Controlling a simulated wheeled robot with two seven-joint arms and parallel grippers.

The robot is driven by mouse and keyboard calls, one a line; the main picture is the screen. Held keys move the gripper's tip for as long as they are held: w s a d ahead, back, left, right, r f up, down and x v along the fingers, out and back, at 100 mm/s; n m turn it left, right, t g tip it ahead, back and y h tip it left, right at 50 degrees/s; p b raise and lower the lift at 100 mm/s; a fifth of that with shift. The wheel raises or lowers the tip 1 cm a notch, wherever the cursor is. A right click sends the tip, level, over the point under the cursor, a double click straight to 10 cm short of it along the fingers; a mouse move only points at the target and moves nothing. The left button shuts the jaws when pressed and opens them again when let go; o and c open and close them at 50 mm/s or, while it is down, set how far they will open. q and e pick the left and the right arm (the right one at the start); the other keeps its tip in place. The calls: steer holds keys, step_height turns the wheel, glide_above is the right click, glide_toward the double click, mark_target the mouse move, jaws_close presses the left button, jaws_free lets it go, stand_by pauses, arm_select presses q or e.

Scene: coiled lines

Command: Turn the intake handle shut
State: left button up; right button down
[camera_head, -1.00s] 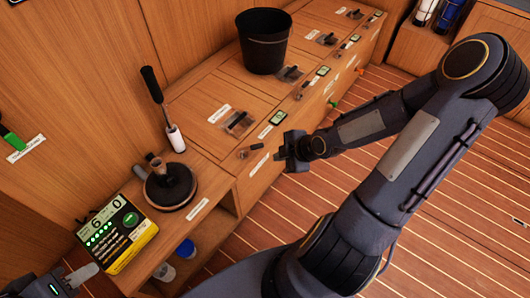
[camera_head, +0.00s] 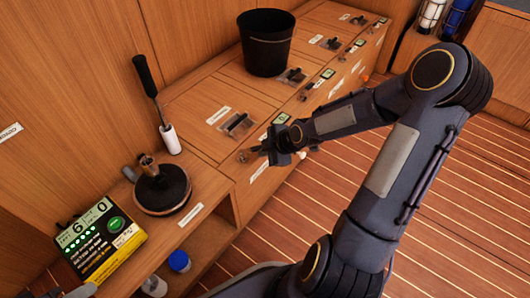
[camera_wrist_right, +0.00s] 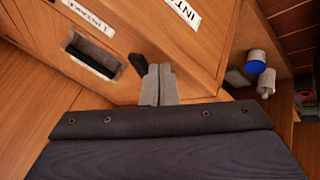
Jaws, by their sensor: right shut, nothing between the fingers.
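The intake handle seems to be the small brownish lever (camera_head: 246,155) at the front edge of the wooden counter; my right gripper partly covers it. My right gripper (camera_head: 272,150) is at the cabinet's edge, right beside this lever. In the right wrist view its fingers (camera_wrist_right: 158,84) are together and empty. A dark lever-like piece (camera_wrist_right: 137,63) stands just left of the fingertips, touching or very near; I cannot tell which. A white label starting "INT" (camera_wrist_right: 183,12) is above them. Only a grey tip of my left gripper (camera_head: 82,291) shows at the lower left.
A black bucket (camera_head: 266,43) stands on the counter. A winch drum (camera_head: 162,190), an upright black-gripped handle (camera_head: 156,95) and a yellow-black display box (camera_head: 98,243) are at left. A blue-capped container (camera_head: 179,261) sits on the shelf below. Floor at right is clear.

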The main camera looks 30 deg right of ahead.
mark_target(260, 146)
steer(key=n+p, duration=0.1)
steer(key=p, duration=0.2)
steer(key=w+d+n+g+y+p, duration=0.1)
steer(key=p, duration=0.2)
steer(key=w+n+y+p, duration=0.1)
steer(key=p, duration=0.3)
steer(key=shift+d+r+n, duration=0.2)
steer(key=shift+r+n, duration=0.1)
steer(key=shift+r, duration=0.05)
steer(key=shift+w+d+f+n+g+p, duration=0.15)
steer(key=shift+w+f+n+g+p, duration=0.05)
steer(key=shift+w+n+g+p, duration=0.25)
steer(key=shift+w+d+f, duration=0.15)
steer(key=shift+w, duration=0.75)
